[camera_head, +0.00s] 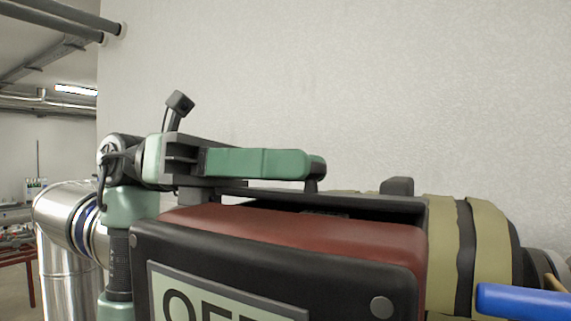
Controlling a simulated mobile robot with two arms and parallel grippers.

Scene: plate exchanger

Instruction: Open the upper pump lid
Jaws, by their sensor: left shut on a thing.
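The pump (290,232) is a dark box with a dull red top band and a plate with large letters, partly cut off, on its front. Its upper lid (370,203) is a thin dark panel along the top, with a dark gap beneath it. The lid looks slightly raised, though its exact angle is hard to tell. My left gripper (316,178), with green fingers, reaches in from the left above the lid. It is shut at the lid's upper side, apparently on a small dark part of it; the grip point is mostly hidden. My right gripper is out of view.
A pale wall stands behind the pump, with free room above the lid. A tan cylinder with dark bands (489,250) and a blue handle (522,301) are at the right. A shiny metal pipe (62,240) stands at the left.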

